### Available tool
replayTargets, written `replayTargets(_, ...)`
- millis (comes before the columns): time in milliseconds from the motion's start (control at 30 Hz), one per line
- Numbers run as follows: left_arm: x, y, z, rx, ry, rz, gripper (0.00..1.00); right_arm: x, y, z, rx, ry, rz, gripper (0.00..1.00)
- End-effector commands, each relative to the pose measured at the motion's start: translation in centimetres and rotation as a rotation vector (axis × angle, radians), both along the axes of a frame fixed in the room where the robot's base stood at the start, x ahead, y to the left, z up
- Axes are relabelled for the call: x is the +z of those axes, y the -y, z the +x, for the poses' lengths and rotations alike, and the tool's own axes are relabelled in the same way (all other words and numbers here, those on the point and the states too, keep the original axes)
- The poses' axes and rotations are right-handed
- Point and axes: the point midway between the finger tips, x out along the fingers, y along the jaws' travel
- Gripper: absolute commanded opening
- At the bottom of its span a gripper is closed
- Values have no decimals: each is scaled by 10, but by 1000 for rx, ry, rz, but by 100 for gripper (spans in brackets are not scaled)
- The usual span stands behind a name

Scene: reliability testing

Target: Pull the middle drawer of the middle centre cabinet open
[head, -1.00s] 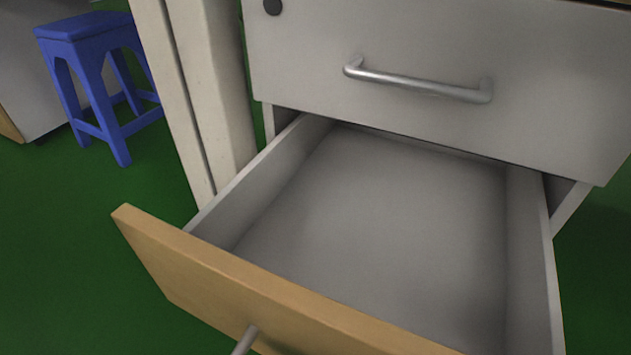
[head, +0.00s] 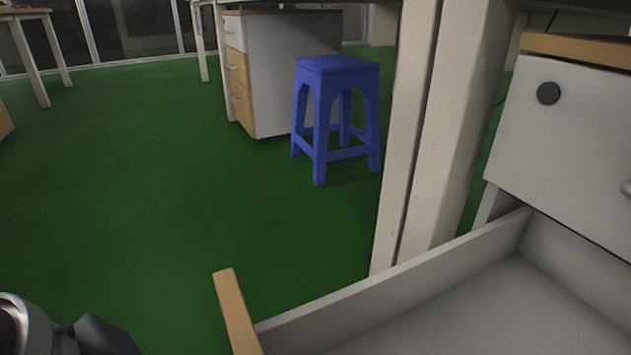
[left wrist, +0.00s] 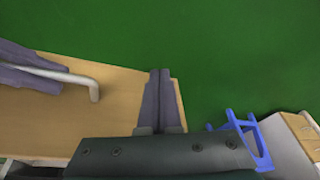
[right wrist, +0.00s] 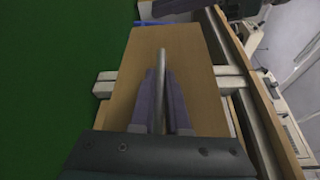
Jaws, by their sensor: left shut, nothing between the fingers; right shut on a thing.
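The open middle drawer (head: 480,315) shows at the lower right of the head view, pulled out below a closed white upper drawer (head: 580,150). Its wooden front (head: 238,312) is seen at its left end. The right wrist view shows my right gripper (right wrist: 162,85) shut on the drawer's metal handle (right wrist: 161,58), which stands off the wooden front. My left gripper (left wrist: 160,75) is shut and empty, by the end edge of the wooden front in the left wrist view. The handle (left wrist: 75,77) and my right gripper's fingers (left wrist: 25,70) show left of it.
A white desk leg (head: 450,130) stands beside the drawer's left side. A blue stool (head: 337,68) and another cabinet (head: 285,75) are farther back. Green floor (head: 150,190) is clear to the left of the drawer.

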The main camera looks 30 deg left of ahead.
Motion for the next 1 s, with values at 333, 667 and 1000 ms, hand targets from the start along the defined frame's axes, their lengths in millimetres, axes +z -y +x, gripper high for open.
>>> replayTargets(333, 0, 0, 0, -1, 0, 1, 0, 1, 0, 0, 1, 2, 1, 44)
replayTargets(667, 5, 0, 0, 2, 0, -2, 0, 2, 7, -11, 3, -2, -1, 44)
replayTargets(1000, 20, 2, 0, 6, 0, -8, 0, 7, 43, -65, 3, -2, -1, 44)
